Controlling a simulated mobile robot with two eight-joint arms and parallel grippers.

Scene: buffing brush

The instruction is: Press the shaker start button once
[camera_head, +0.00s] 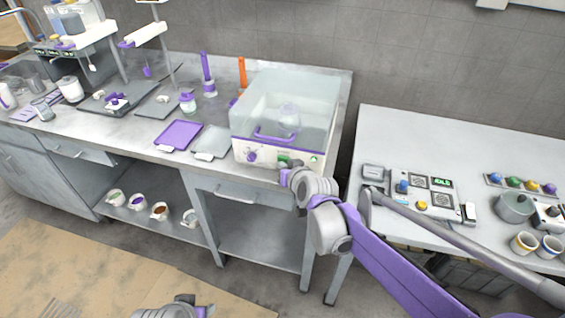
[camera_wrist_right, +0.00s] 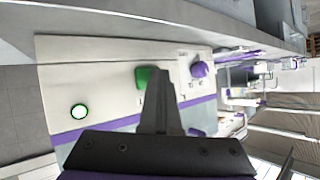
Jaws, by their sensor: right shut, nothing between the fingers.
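The shaker (camera_head: 240,148) is a white box with a clear cover and a purple handle, on the grey bench. Its front panel has a purple knob (camera_head: 252,156), a green button (camera_head: 284,160) and, further right, a small round green mark (camera_head: 313,158). In the right wrist view, the green button (camera_wrist_right: 145,77) is a raised block, and the mark is a white disc with a green ring (camera_wrist_right: 79,112). My right gripper (camera_wrist_right: 161,76) is shut and empty, its tip beside the green button; contact cannot be told. My left gripper's fingers are not in view.
Purple (camera_head: 178,135) and grey (camera_head: 211,140) trays lie left of the shaker. Bottles and stands are further left. A white table (camera_head: 437,135) on the right holds a control panel (camera_head: 423,190), a grey pot (camera_head: 514,207) and cups. Open floor lies in front.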

